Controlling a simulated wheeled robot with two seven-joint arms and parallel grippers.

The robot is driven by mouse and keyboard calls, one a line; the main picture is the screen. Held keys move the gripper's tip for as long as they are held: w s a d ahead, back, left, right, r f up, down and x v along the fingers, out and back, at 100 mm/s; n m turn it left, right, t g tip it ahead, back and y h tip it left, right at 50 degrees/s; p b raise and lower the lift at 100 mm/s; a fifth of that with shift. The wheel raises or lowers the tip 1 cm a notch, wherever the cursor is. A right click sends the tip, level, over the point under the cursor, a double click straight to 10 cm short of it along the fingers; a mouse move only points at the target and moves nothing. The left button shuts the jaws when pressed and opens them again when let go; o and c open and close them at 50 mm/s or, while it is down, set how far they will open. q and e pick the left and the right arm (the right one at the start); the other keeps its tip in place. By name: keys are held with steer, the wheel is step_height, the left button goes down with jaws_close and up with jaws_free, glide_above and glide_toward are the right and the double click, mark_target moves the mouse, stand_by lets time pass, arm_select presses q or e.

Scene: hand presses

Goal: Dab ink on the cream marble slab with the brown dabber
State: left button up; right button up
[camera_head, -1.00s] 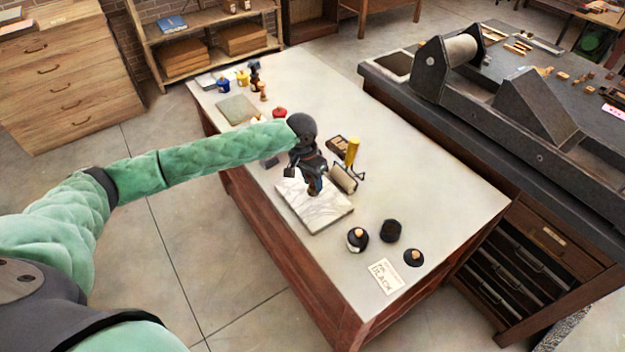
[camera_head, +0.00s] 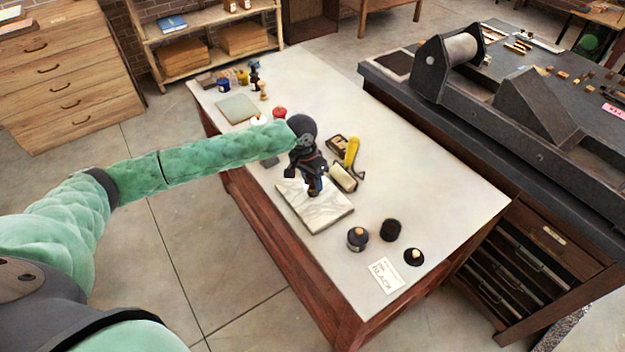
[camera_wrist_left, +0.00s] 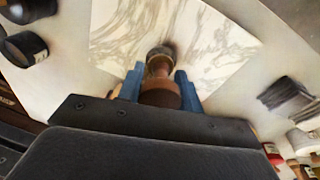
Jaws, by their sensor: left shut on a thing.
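The cream marble slab (camera_head: 318,209) lies on the pale worktable and shows grey veins. It also fills the upper middle of the left wrist view (camera_wrist_left: 205,30). My left gripper (camera_head: 314,187) is over the slab. In the left wrist view its blue fingertips (camera_wrist_left: 160,88) are shut on the brown dabber (camera_wrist_left: 160,68), whose far end points at the slab. A dark smudge shows beside the dabber's tip; I cannot tell whether it is ink or shadow, or whether the tip touches. My right gripper is not in view.
A yellow-handled roller (camera_head: 346,172) lies just right of the slab. Dark pots (camera_head: 358,239) and a white label card (camera_head: 385,275) are nearer the front. A red-topped pot (camera_head: 279,113) and a grey-green slab (camera_head: 237,109) stand behind. A dark press (camera_head: 450,70) is at right.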

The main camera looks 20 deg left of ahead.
arm_select(q)
steer(key=shift+f, duration=0.15)
steer(key=shift+f, duration=0.15)
stand_by(0.5)
stand_by(0.4)
stand_by(0.6)
steer(key=shift+s+f+p, duration=0.1)
steer(key=shift+f+p, duration=0.05)
steer(key=shift+p, duration=0.35)
stand_by(1.4)
